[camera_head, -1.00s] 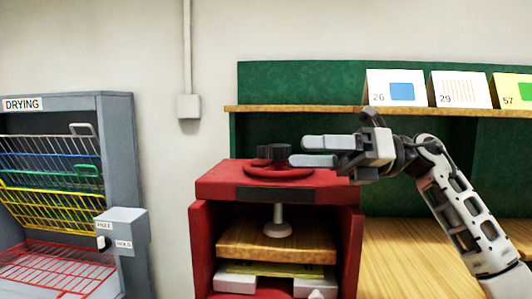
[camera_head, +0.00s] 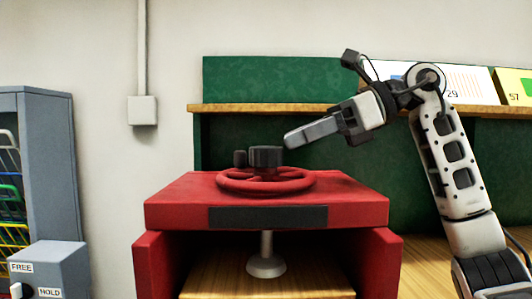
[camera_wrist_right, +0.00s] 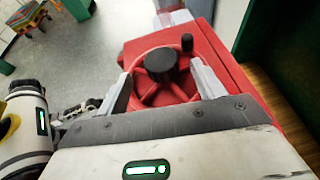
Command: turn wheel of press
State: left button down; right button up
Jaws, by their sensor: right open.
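The red press (camera_head: 180,205) stands in front of me with a red wheel (camera_head: 300,183) lying flat on its top. The wheel has a dark hub (camera_head: 266,157) and a small dark upright knob (camera_head: 240,159) at its left in the head view. Under the top, a screw foot (camera_head: 266,266) hangs above a wooden board (camera_head: 215,280). My right gripper (camera_head: 290,140) is above and right of the hub, tilted downward, apart from the wheel. In the right wrist view its open fingers (camera_wrist_right: 162,88) show on either side of the wheel (camera_wrist_right: 146,97), with nothing between them held.
A grey drying rack (camera_head: 48,140) stands at the left, with a FREE/HOLD box (camera_head: 62,262) in front. A green board (camera_head: 270,80) with a wooden shelf (camera_head: 250,108) holding cards (camera_head: 472,80) is behind the press. A wooden surface (camera_head: 418,262) lies at the right.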

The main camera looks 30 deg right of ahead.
aim_at(266, 150)
jog(key=x, duration=0.6)
jog(key=shift+w, duration=0.1)
